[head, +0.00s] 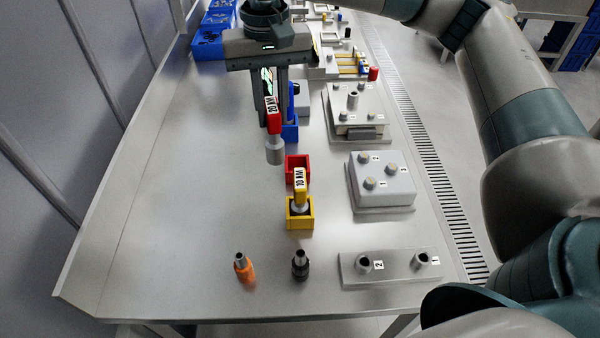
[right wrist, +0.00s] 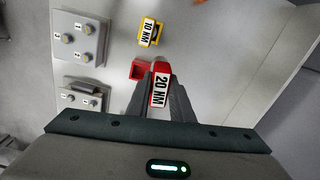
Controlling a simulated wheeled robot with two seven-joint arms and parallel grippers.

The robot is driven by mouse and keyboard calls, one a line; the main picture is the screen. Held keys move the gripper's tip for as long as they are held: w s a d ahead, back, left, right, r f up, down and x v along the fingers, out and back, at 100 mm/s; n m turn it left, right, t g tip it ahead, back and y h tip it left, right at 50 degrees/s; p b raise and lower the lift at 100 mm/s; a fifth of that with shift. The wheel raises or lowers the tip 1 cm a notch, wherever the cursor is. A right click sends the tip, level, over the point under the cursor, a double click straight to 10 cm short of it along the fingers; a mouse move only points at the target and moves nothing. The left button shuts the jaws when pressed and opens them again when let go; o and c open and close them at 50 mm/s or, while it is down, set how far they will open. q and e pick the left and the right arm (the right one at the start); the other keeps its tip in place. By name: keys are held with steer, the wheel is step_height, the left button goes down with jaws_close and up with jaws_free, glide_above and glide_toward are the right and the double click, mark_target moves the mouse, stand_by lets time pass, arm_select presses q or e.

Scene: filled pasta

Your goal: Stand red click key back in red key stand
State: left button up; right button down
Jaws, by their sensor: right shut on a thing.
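My right gripper (head: 271,112) is shut on the red click key (head: 274,118), labelled 20 NM. The key hangs upright with its grey round end down, apart from and to the left of the red key stand (head: 297,170). The red stand is an open, empty box on the table. In the right wrist view, the red key (right wrist: 160,85) shows between the fingers of my right gripper (right wrist: 161,95), and the red stand (right wrist: 140,71) lies just left of it. My left gripper is not in view.
A yellow stand (head: 300,220) holds a yellow 10 NM key (head: 300,186) in front of the red stand. A blue stand (head: 290,132) is behind. A grey block with pegs (head: 382,185) stands to the right. Orange (head: 245,270) and black (head: 300,266) pieces stand at the front. The table's left is clear.

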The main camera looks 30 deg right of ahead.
steer(key=shift+d+m, duration=0.4)
steer(key=shift+m, duration=0.2)
steer(key=s+d+f+m, duration=0.1)
steer(key=d+f+m, duration=0.1)
steer(key=d+m, duration=1.4)
steer(key=shift+s+d+m, duration=0.25)
steer(key=shift+s+m, duration=0.05)
steer(key=shift+m, duration=1)
